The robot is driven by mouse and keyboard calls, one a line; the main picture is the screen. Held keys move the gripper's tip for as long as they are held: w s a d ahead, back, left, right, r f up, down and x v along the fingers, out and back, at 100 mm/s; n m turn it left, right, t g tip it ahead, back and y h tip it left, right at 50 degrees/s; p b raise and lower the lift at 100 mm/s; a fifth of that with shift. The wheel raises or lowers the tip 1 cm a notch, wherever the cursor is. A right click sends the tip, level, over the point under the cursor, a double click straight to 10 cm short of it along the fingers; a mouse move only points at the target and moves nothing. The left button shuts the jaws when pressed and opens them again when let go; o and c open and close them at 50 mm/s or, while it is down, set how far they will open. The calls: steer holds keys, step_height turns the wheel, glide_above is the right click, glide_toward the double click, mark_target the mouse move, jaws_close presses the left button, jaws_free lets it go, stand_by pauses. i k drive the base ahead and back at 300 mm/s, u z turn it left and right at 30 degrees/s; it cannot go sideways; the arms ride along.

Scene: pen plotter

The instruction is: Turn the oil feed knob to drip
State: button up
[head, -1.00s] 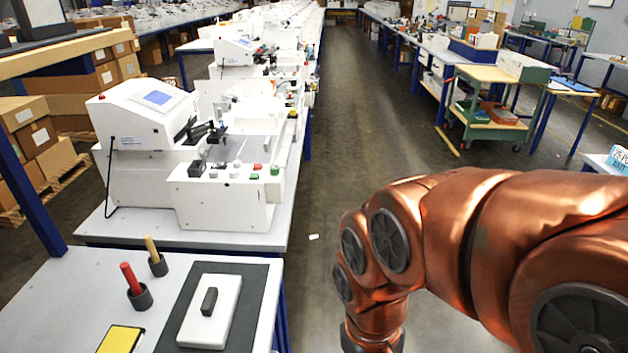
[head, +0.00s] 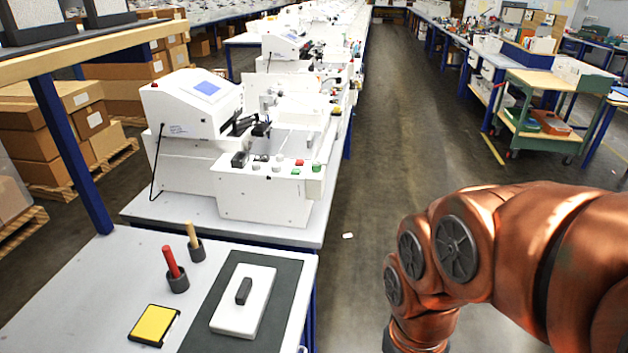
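A white machine (head: 190,104) stands on a table ahead to the left. Its front control box (head: 262,196) carries a black knob-like part (head: 239,159), several small grey knobs, a red button (head: 299,162) and green buttons (head: 316,167). The labels are too small to read, so I cannot tell which control is the oil feed knob or how it is set. My copper-coloured arm (head: 470,255) hangs at the lower right, apart from the machine. My gripper is below the picture's edge and hidden.
A nearer table (head: 90,290) holds a white block with a black handle (head: 245,300), a yellow pad (head: 154,324) and red and tan handled tools in dark cups. A post (head: 70,150) rises at left. A green cart (head: 540,140) stands right.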

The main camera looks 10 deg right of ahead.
mark_target(316, 166)
steer(key=z, duration=0.55)
steer(key=k, duration=0.65)
steer(key=z, duration=0.65)
steer(key=i, duration=0.85)
steer(key=u, duration=1)
steer(key=i, duration=0.9)
steer(key=u, duration=1)
